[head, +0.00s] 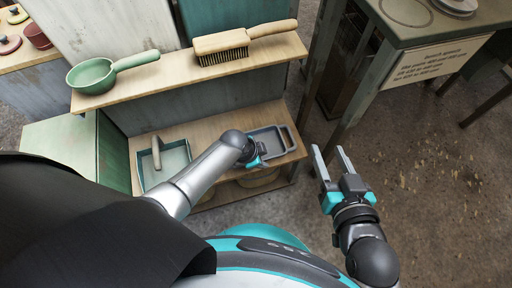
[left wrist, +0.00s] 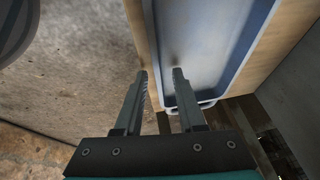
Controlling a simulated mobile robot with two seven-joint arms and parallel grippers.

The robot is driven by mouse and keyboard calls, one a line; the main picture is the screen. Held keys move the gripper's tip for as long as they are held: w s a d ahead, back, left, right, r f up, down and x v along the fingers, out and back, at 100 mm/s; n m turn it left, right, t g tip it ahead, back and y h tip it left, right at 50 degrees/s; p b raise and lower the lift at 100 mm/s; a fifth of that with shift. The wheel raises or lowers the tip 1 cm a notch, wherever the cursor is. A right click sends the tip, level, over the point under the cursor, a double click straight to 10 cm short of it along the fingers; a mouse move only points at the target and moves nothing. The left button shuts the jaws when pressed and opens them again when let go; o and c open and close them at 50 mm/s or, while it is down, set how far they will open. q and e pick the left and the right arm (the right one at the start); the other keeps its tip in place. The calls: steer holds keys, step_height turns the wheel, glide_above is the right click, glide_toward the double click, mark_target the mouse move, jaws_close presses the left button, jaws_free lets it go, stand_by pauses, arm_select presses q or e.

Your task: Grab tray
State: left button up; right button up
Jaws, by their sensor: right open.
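A blue-grey rectangular tray (head: 284,134) with a loop handle at its right end lies on the lower wooden shelf in the head view. My left gripper (head: 262,162) is at the tray's near left side, and my wrist hides part of the tray. In the left wrist view the tray (left wrist: 215,40) fills the upper middle. My left gripper's fingers (left wrist: 160,74) are apart there, one on each side of the tray's long edge as seen; contact cannot be told. My right gripper (head: 331,150) is open and empty, over the floor right of the shelf.
A green dustpan (head: 176,157) with a wooden handle is left of my left arm on the lower shelf (head: 221,125). The upper shelf holds a brush (head: 222,42) and a green pan (head: 92,76). A table (head: 420,30) stands at the right. The floor (head: 440,180) below it is open.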

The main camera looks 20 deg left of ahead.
stand_by(0.3)
arm_select(q)
jaws_close()
stand_by(1.3)
